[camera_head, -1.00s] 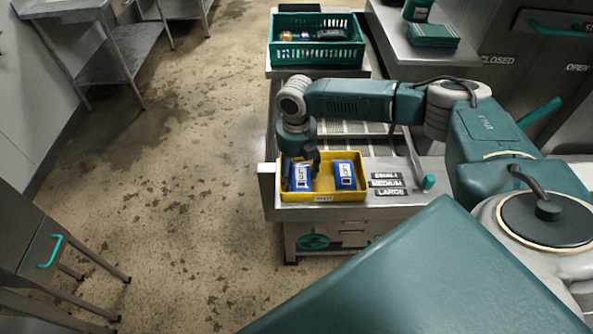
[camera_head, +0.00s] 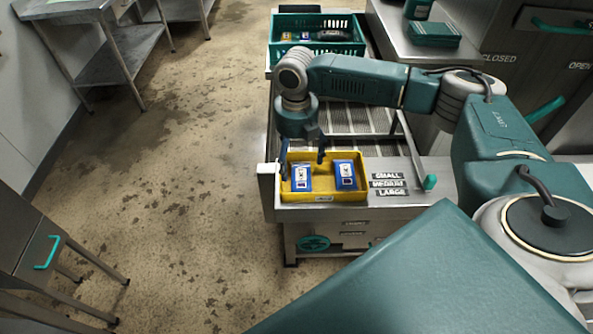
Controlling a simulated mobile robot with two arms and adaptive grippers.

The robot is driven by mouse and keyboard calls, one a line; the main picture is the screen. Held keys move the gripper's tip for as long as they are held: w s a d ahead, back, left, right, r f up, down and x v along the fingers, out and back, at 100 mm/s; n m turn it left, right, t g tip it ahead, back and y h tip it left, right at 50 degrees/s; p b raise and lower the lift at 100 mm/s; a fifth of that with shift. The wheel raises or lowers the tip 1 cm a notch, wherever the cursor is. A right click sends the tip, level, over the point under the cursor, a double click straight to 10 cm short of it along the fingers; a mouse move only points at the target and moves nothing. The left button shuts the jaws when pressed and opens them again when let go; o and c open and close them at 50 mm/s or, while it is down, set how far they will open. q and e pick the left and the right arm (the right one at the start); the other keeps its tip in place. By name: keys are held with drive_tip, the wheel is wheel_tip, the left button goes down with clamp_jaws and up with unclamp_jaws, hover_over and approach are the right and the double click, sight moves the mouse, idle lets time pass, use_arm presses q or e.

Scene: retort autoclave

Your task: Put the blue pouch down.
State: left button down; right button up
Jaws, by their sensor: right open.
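Two blue pouches with pale labels lie in the yellow tray (camera_head: 324,198) in the camera_head view. The left blue pouch (camera_head: 301,178) is under my right gripper, and the right blue pouch (camera_head: 345,175) lies beside it with a gap between them. My right gripper (camera_head: 303,158) is open and empty above the back of the tray, its fingers spread apart over the left pouch. It looks clear of the pouch. My left gripper is not in view.
The tray stands on a metal bench with SMALL, MEDIUM and LARGE labels (camera_head: 389,184) to its right. A green crate (camera_head: 316,50) with several items is at the back. A slatted rack (camera_head: 352,120) lies between. Open floor is left.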

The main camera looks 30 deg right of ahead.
sight(296, 175)
wheel_tip(296, 175, up, 6)
drive_tip(key=shift+b, duration=0.45)
